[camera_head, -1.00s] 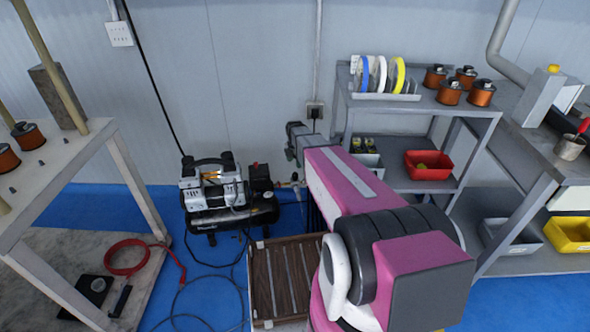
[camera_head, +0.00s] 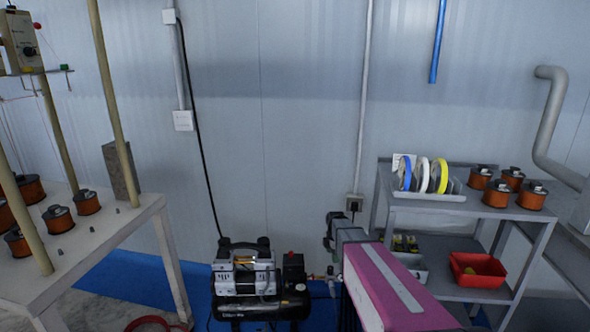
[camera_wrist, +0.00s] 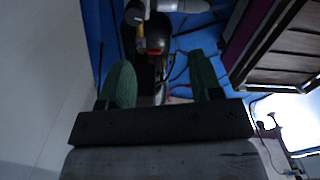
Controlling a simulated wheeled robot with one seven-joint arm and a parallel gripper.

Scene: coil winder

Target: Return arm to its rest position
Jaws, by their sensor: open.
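My gripper (camera_wrist: 160,88) shows in the wrist view with its two green fingers spread apart and nothing between them. Beyond the fingers is the air compressor (camera_wrist: 157,35), a dark tank with a red part, above a blue floor. The fingers cannot be made out in the head view.
A white table (camera_head: 85,235) with copper coils stands at the left. A grey shelf (camera_head: 440,204) with tape rolls, coils and a red bin (camera_head: 478,269) stands at the right.

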